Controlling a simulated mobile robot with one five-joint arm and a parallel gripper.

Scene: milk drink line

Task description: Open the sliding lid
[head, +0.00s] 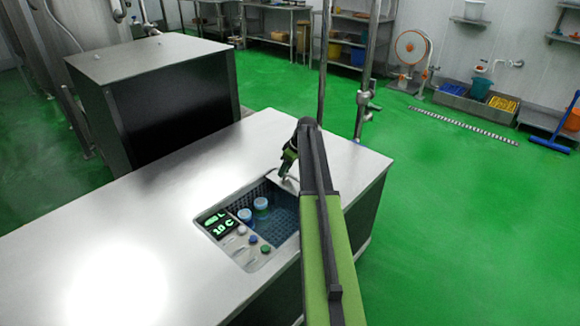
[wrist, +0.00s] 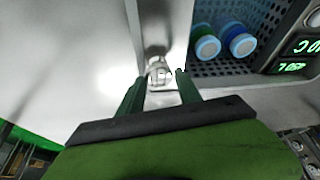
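The sliding lid (head: 293,181) is a pale metal panel at the far right end of a sunken well in the counter. It leaves much of the well uncovered. Its small metal handle (wrist: 159,73) stands between my fingertips in the wrist view. My gripper (head: 287,163) is over the lid in the head view. In the wrist view my gripper (wrist: 160,84) has its two green fingers apart, one on each side of the handle. I cannot tell whether either finger touches it.
Bottles with blue caps (head: 245,215) stand in the perforated well (head: 284,220). A control panel (head: 241,240) with a green display and buttons borders it. A dark box with a metal top (head: 150,62) stands behind the counter (head: 150,205).

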